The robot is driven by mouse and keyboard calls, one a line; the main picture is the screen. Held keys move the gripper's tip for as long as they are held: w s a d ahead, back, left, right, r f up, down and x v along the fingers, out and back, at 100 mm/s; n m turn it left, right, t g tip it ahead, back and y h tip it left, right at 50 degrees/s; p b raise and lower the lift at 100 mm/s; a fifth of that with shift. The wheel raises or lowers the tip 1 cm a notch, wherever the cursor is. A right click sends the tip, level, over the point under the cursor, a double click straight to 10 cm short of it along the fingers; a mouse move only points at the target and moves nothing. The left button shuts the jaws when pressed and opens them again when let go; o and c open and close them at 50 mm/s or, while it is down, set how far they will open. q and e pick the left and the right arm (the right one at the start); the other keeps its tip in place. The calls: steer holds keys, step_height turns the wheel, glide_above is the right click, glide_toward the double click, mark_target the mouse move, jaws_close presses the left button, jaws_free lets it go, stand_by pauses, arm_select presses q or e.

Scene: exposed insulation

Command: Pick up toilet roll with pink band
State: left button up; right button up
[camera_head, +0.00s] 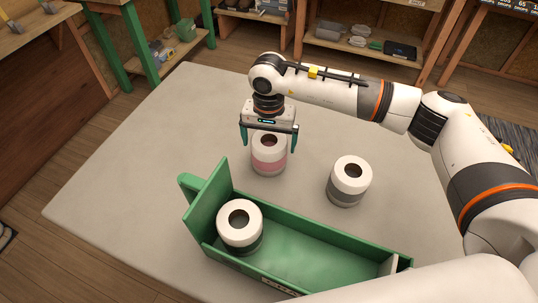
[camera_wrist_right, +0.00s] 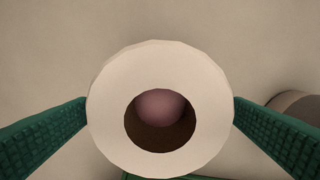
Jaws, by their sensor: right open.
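The toilet roll with the pink band (camera_head: 268,160) stands upright on the grey table, behind the green box. In the wrist view its white top and open core (camera_wrist_right: 160,62) lie centred between the fingers. My right gripper (camera_head: 268,137) is open and points down at this roll. The lower part of the pink band shows below the gripper. My left gripper is not in view.
A roll with a grey band (camera_head: 347,186) stands upright to the right on the table (camera_head: 120,165). A green open box (camera_head: 330,236) in front holds another roll with a dark band (camera_head: 240,222) at its left end. The table's left side is clear.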

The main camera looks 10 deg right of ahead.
steer(key=shift+f, duration=0.7)
step_height(320, 180, down, 4)
steer(key=shift+f+b, duration=0.2)
steer(key=shift+b, duration=0.6)
steer(key=shift+r, duration=0.1)
steer(key=c, duration=0.9)
